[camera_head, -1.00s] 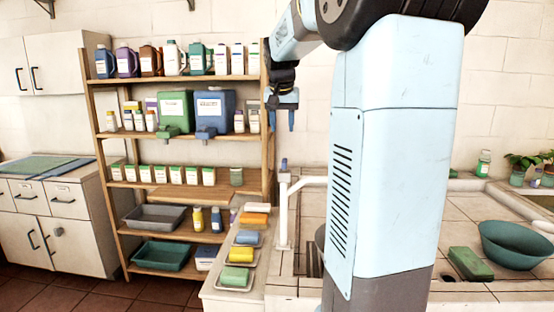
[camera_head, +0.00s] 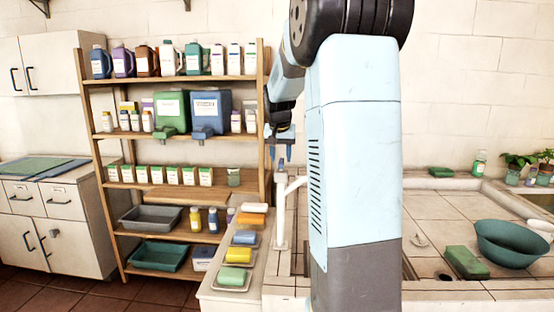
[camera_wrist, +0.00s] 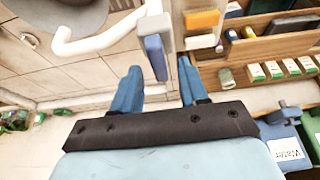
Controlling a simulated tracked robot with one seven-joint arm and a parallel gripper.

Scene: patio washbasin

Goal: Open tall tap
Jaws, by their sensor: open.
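The tall tap (camera_head: 281,218) is a white upright post with a bent spout, standing at the left edge of the tiled counter in the head view. My gripper (camera_head: 279,157) is open, pointing down directly at the tap's top. In the wrist view the tap's white spout (camera_wrist: 100,38) runs off to the upper left, and its blue lever handle (camera_wrist: 155,57) lies between the two blue fingertips of my gripper (camera_wrist: 159,66). The right finger looks close to the handle, but I cannot tell if they touch. My arm hides part of the basin area.
A wooden shelf (camera_head: 180,187) with bottles and two dispensers stands behind, left of the tap. Soap dishes with coloured bars (camera_head: 231,277) line the ledge beside it. A teal bowl (camera_head: 512,243) and green block (camera_head: 466,262) lie on the right counter.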

